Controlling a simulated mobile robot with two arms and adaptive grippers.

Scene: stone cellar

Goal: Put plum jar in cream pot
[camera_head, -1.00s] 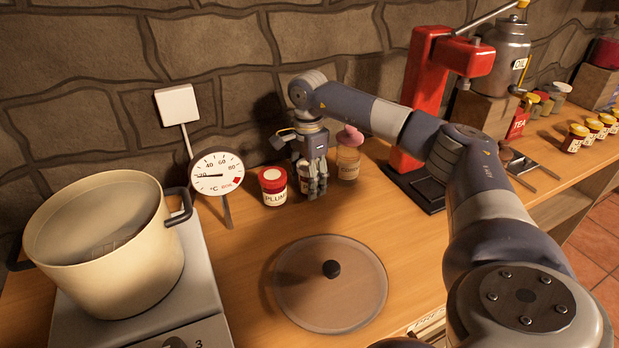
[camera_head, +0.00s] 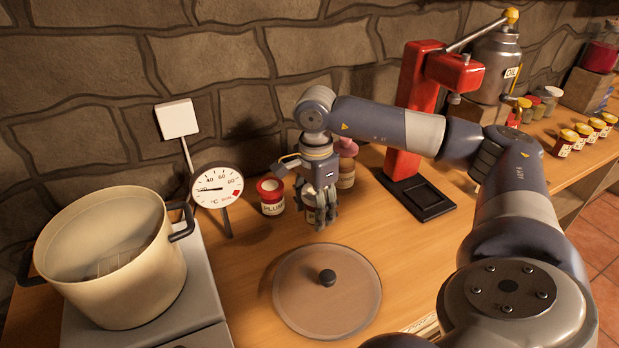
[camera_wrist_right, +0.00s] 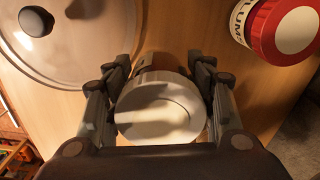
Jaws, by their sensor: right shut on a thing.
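The plum jar (camera_head: 271,204), with a red lid and a cream label, stands on the counter next to the dial thermometer; it also shows in the wrist view (camera_wrist_right: 277,25). The cream pot (camera_head: 120,262) is at the left on a grey hob, its two handles dark; it has no lid on, and something grey shows inside. My right gripper (camera_head: 321,222) is shut on a different jar with a pale lid (camera_wrist_right: 160,112), just right of the plum jar. The fingers hide most of the held jar in the head view. My left gripper is not in view.
A round lid with a black knob (camera_head: 318,310) lies on the counter in front of my right gripper. A jar with a pink top (camera_head: 346,172) stands behind it. A red press (camera_head: 416,105) stands to the right. The thermometer (camera_head: 217,188) stands between pot and plum jar.

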